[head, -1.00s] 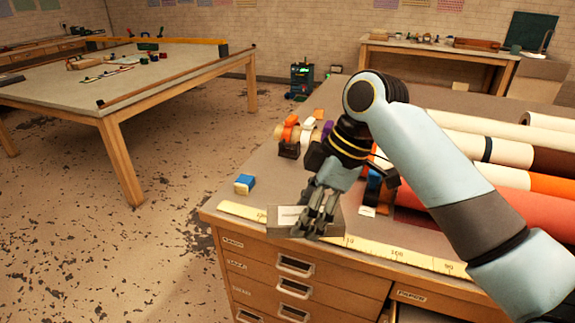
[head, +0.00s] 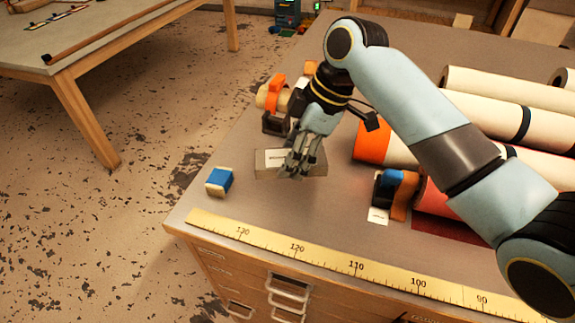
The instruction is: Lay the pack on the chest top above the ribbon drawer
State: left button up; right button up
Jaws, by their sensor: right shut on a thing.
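The pack, a grey box with a white label (head: 268,160), is in my right gripper (head: 296,167), whose fingers are shut on it from above. It is over the left part of the chest top (head: 330,212), behind the yellow ruler; I cannot tell whether it touches the surface. The fingers hide part of the pack. The chest's drawer fronts (head: 238,272) show below the front edge. Their labels are too small to read, so I cannot tell which is the ribbon drawer. My left gripper is not in view.
A yellow ruler (head: 325,258) runs along the front edge. A blue-and-cream block (head: 219,182) lies left of the pack. An orange-banded roll (head: 272,95) is behind it. Several large rolls (head: 480,112) and a blue-and-orange item (head: 397,190) lie to the right.

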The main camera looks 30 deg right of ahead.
aim_at(292, 186)
notch_tip(292, 186, down, 3)
jog(key=shift+d+f, duration=0.1)
jog(key=shift+f, duration=0.1)
jog(key=shift+w+f, duration=0.1)
jog(key=shift+f, duration=1.05)
jog(key=o, duration=0.9)
jog(key=shift+c, duration=0.2)
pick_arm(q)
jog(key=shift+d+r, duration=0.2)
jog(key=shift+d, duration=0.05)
pick_arm(e)
jog(key=o, duration=0.4)
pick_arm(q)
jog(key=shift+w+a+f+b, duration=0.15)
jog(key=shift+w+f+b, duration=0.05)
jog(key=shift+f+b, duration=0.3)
pick_arm(e)
jog(key=v, duration=1.2)
